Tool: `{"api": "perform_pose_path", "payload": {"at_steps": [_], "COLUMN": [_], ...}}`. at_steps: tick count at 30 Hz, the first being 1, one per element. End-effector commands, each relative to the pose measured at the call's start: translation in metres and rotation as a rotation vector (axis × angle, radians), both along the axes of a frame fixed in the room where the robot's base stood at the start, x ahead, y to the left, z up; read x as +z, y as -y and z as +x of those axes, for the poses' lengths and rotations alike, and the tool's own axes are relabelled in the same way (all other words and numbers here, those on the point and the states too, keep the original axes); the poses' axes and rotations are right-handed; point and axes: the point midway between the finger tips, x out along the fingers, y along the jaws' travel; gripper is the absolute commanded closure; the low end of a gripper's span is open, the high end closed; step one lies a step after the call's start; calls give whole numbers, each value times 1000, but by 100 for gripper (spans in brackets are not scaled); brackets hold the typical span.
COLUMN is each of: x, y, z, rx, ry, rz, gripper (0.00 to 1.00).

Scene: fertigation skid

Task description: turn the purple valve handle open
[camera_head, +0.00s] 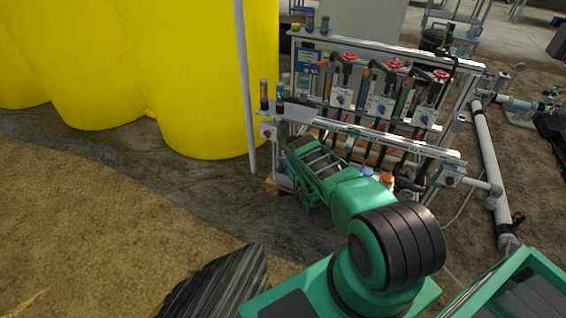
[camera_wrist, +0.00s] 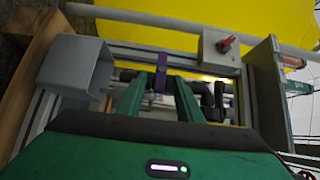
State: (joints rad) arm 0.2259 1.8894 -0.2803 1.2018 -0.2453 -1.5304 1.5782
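The purple valve handle (camera_wrist: 161,73) shows in the wrist view as a narrow upright bar on a dark horizontal pipe. My gripper (camera_wrist: 160,80) is open. Its two green fingers point at the handle, one on the left and one on the right, with gaps visible on both sides. I cannot tell how far the handle reaches between the fingertips. In the head view my gripper (camera_head: 294,152) is at the left end of the skid (camera_head: 375,138), below its front rail. The purple handle cannot be made out there.
In the wrist view a grey box (camera_wrist: 75,68) stands close on the left, and a grey switch box with a red knob (camera_wrist: 225,45) is at the upper right. Large yellow tanks (camera_head: 200,80) stand behind left. Open ground (camera_head: 110,215) lies to the left.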

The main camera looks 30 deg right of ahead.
Motion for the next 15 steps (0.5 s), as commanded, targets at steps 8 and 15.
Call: {"api": "perform_pose_path", "payload": {"at_steps": [8, 15], "x": [0, -1], "y": [0, 2], "z": [46, 61], "rx": [5, 5], "ry": [2, 0], "rz": [-2, -2], "gripper": [67, 67]}}
